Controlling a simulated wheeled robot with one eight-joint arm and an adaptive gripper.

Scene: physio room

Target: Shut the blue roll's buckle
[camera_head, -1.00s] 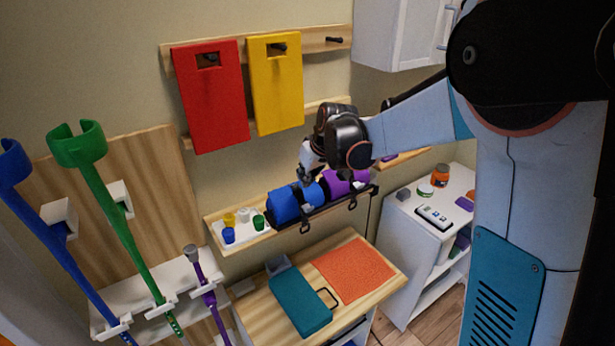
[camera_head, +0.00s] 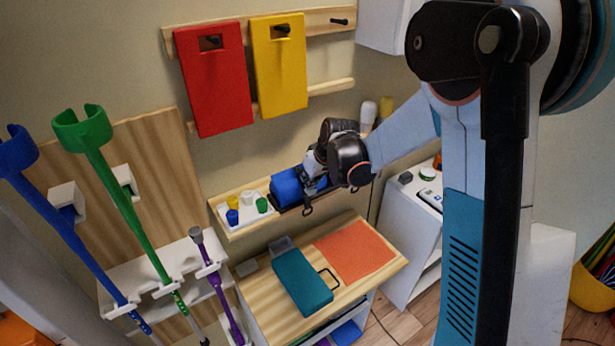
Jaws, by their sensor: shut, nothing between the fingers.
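The blue roll (camera_head: 287,187) lies on its dark holder on the wall shelf, to the right of the small cups. My gripper (camera_head: 311,172) is at the right part of the blue roll, close over it, and is shut with nothing held. A dark buckle ring (camera_head: 307,210) hangs below the front of the holder. I cannot tell whether the buckle's parts are joined, as they are small and partly hidden.
A white tray (camera_head: 262,219) with several small cups sits left of the roll. Below are a wooden-topped cabinet (camera_head: 342,285) with a teal case (camera_head: 302,282) and an orange mat (camera_head: 356,250). Red (camera_head: 215,95) and yellow (camera_head: 281,85) boards hang above. Crutches stand at left.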

